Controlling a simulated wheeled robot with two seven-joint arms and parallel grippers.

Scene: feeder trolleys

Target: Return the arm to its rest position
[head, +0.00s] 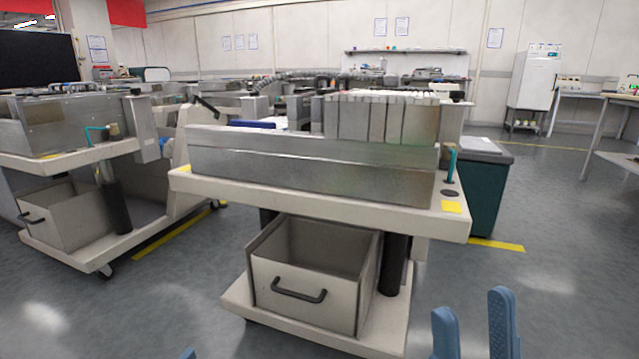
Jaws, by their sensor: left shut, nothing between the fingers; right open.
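My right gripper (472,303) shows at the bottom right of the head view. Its two blue fingers point up and stand apart, with nothing between them. My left gripper (188,354) shows only as a small blue tip at the bottom edge, left of the middle. It is shut and holds nothing that I can see. Both grippers are in front of the near feeder trolley (330,192) in the picture, and no contact shows. Most of both arms is out of view.
The near trolley has a metal trough (310,172) on top and an open drawer bin (300,290) below. A second trolley (70,158) stands at the left. A dark green bin (487,195) stands behind the near trolley. The floor (560,270) at the right is clear.

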